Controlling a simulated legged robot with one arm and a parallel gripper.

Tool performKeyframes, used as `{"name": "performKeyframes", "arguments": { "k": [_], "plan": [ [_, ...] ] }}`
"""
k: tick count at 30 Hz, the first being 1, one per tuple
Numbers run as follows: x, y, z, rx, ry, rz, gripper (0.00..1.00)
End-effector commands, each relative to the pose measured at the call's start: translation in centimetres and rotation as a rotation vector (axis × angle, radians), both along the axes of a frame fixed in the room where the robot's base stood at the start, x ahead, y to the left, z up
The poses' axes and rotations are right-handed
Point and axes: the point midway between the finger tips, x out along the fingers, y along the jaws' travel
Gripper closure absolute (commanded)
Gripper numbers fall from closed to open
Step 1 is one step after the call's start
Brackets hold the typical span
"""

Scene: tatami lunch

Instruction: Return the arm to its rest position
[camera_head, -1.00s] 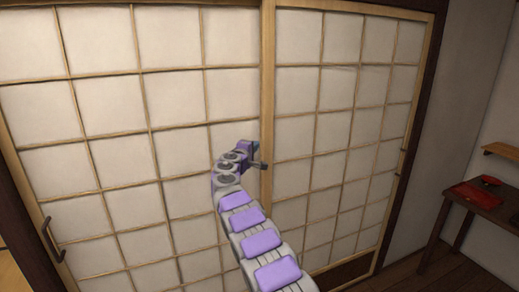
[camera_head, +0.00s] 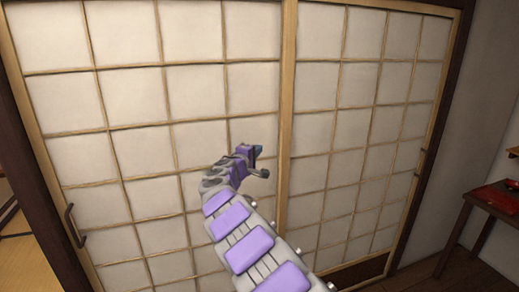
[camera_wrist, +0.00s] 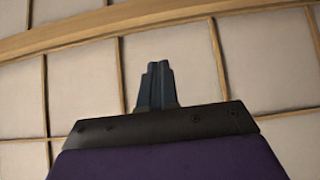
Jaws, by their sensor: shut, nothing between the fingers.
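My arm, grey with purple pads, reaches up from the bottom of the head view toward the sliding paper doors. My gripper (camera_head: 262,160) is at its end, in front of the left door panel (camera_head: 150,95), near the middle wooden frame post (camera_head: 287,120). In the wrist view my gripper (camera_wrist: 157,85) shows its two dark fingers pressed together with nothing between them. The paper panes and wooden bars of the door (camera_wrist: 80,80) fill the background there. I cannot tell the exact gap between the gripper and the door.
A dark handle (camera_head: 75,226) is on the left door's left edge. A low dark table (camera_head: 497,203) with a red item (camera_head: 494,195) stands at the right by the wall. A small wooden shelf (camera_head: 514,150) is above it. Wooden floor (camera_head: 460,272) shows at the lower right.

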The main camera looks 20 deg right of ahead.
Motion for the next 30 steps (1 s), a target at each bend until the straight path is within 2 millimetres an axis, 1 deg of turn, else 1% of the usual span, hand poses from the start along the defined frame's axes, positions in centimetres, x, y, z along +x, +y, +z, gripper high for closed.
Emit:
{"name": "performKeyframes", "arguments": {
  "k": [7,8,11,14,17,18,20,21,23,24,26,27,29,30],
  "plan": [
    [-0.6,-0.1,0.2,0.001,0.001,-0.011,1.00],
    [-0.9,-0.3,0.3,0.005,0.002,-0.019,1.00],
    [-2.9,-1.8,1.2,0.028,0.005,-0.075,1.00],
    [-6.5,-4.0,2.4,0.072,0.014,-0.167,1.00],
    [-11.3,-6.3,3.3,0.144,0.022,-0.274,1.00],
    [-13.2,-7.0,3.4,0.178,0.026,-0.315,1.00],
    [-16.3,-7.9,3.5,0.230,0.034,-0.377,1.00],
    [-18.3,-8.3,3.3,0.271,0.038,-0.413,1.00],
    [-21.4,-8.7,3.0,0.330,0.049,-0.466,1.00],
    [-23.4,-8.8,2.6,0.375,0.056,-0.497,1.00],
    [-26.5,-8.8,1.9,0.443,0.069,-0.545,1.00],
    [-28.5,-8.6,1.3,0.490,0.080,-0.575,1.00],
    [-31.6,-8.0,0.2,0.564,0.099,-0.615,1.00],
    [-33.5,-7.5,-0.6,0.615,0.113,-0.638,1.00]
  ]
}}
